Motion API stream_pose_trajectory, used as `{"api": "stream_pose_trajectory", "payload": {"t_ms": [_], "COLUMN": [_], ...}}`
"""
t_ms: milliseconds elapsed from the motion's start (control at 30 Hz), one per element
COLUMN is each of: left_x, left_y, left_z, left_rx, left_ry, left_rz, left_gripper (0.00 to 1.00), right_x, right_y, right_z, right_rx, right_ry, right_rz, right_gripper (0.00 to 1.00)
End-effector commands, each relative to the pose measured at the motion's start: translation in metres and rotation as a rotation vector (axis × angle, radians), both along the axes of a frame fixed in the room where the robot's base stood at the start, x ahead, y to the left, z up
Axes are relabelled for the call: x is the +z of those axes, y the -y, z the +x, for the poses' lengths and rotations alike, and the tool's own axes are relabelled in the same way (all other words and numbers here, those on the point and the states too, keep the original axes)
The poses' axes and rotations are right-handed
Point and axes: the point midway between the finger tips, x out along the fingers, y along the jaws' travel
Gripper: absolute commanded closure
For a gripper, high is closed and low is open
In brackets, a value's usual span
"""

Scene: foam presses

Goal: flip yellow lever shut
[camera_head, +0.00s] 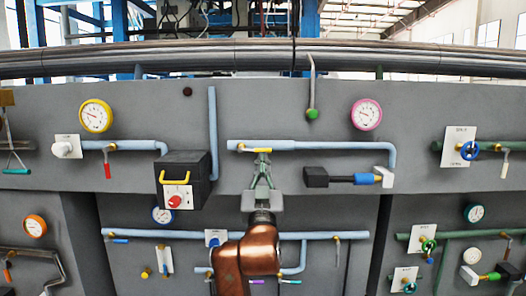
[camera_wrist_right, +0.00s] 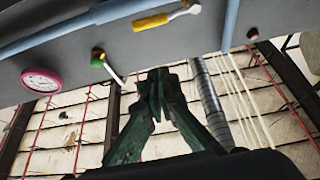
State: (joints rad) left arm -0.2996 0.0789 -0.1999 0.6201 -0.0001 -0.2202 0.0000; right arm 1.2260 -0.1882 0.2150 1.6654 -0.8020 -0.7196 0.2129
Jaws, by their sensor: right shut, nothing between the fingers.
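The yellow lever (camera_head: 258,150) lies nearly level along a light blue pipe on the grey panel, with its brass pivot at its left end. In the right wrist view the yellow lever (camera_wrist_right: 150,22) shows near the top, beside the pale blue pipe. My right gripper (camera_head: 263,156) is just below the lever in the head view, fingertips pointing up and overlapping its lower edge. In the wrist view the right gripper (camera_wrist_right: 157,78) is shut and empty, with a visible gap to the lever. My left gripper is out of view.
A green-tipped lever (camera_head: 312,113) hangs above right, near a pink gauge (camera_head: 366,114). A black box with a yellow handle (camera_head: 174,180) juts out at left. A blue-handled valve (camera_head: 367,179) sits at right.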

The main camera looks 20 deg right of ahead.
Motion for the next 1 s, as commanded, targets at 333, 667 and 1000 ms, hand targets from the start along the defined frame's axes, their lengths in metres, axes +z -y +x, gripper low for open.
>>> {"api": "stream_pose_trajectory", "payload": {"t_ms": [333,667,1000], "left_x": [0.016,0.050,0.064], "left_y": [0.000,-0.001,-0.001], "left_z": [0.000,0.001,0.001], "left_rx": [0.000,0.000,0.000], "left_ry": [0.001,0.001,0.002], "left_rz": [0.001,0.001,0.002], "left_gripper": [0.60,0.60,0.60], "right_x": [0.017,0.053,0.014], "right_y": [0.007,0.023,0.026], "right_z": [0.024,0.080,0.090], "right_rx": [-0.002,-0.002,0.001], "right_ry": [-0.002,-0.004,-0.003], "right_rz": [-0.001,-0.002,0.001], "right_gripper": [1.00,1.00,1.00]}}
